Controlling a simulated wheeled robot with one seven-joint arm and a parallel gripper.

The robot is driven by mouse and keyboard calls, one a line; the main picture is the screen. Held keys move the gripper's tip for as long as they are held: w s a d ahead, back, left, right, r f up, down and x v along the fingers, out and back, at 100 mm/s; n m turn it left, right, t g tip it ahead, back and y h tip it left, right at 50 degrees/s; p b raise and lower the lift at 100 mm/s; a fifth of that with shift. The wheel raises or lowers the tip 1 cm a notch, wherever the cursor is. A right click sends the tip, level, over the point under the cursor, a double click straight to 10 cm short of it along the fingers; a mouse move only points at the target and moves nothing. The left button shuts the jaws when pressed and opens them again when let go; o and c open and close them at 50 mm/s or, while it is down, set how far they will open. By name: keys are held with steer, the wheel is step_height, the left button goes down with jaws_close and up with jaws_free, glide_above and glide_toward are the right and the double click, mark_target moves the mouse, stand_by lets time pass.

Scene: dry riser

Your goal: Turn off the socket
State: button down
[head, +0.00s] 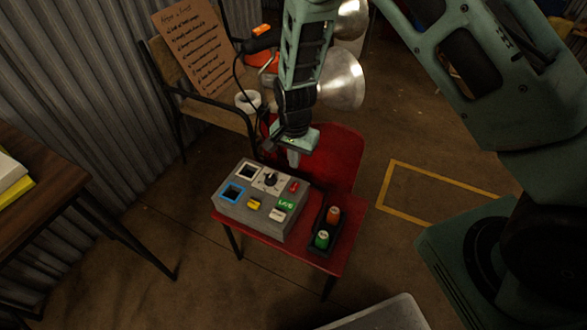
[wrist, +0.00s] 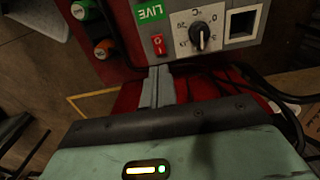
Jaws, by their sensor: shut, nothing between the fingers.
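A grey control box (head: 262,200) sits on the red chair (head: 333,254). On its top are a small red rocker switch (head: 294,186), a green "LIVE" label (head: 286,202) and a black rotary dial (head: 270,180). In the wrist view the red switch (wrist: 158,44) lies just beyond my fingertips, with the LIVE label (wrist: 151,12) behind it and the dial (wrist: 200,36) to its right. My gripper (head: 293,160) is shut and empty, pointing down by the box's back edge. In the wrist view its fingers (wrist: 159,72) seem close to the switch; I cannot tell if they touch the box.
Black cables (wrist: 262,84) run behind the box. A wooden bench with a cardboard sign (head: 195,48) stands behind, a brown table (head: 45,190) at left. Floor at right is open.

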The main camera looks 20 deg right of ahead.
steer(key=shift+r, duration=2.4)
